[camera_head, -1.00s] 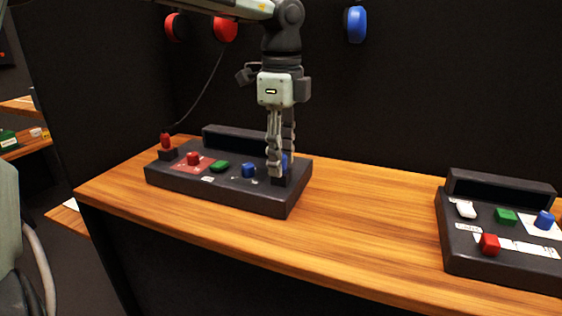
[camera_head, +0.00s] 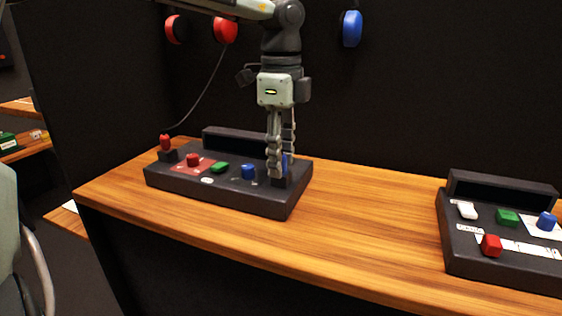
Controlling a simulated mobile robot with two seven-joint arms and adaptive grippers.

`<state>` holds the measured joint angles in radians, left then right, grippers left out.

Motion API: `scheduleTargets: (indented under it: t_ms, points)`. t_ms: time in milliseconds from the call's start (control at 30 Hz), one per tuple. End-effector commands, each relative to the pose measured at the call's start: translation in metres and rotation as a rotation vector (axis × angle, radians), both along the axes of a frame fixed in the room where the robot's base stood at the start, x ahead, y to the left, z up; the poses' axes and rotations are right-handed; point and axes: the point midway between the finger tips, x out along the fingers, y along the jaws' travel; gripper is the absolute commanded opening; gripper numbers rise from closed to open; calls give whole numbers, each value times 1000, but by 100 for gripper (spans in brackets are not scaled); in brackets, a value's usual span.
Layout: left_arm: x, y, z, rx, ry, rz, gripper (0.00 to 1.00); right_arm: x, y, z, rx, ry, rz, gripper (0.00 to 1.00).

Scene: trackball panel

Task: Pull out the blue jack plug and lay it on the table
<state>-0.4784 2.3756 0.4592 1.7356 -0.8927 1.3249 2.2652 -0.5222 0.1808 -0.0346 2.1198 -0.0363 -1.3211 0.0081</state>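The blue jack plug (camera_head: 285,164) stands upright in a dark socket block at the right end of the left control panel (camera_head: 220,197). Only a narrow strip of it shows behind the near finger. My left gripper (camera_head: 280,166) points straight down over it, its fingertips low at the plug, one on the near left side and one behind. Whether the fingers press on the plug is hidden. The wooden table (camera_head: 345,213) has bare room right of the panel. My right gripper is not in view.
The left panel also holds a red plug (camera_head: 165,143) on a cable, a red button (camera_head: 193,160), a green button (camera_head: 220,168) and a blue knob (camera_head: 248,171). A second panel (camera_head: 491,264) stands at the right. A dark wall rises behind.

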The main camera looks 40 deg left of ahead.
Motion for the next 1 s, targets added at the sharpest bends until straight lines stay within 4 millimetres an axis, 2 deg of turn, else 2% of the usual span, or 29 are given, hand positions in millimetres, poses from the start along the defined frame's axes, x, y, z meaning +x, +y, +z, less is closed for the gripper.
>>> scheduleTargets:
  t_ms: [33, 367, 733, 1000]
  points:
    - [0, 0, 0, 0, 0, 0, 40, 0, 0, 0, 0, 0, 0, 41]
    - [0, 0, 0, 0, 0, 0, 0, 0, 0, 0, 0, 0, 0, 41]
    - [0, 0, 1, 1, -1, 0, 0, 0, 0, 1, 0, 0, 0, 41]
    - [0, 0, 11, 2, -1, -1, 0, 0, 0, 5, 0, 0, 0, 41]
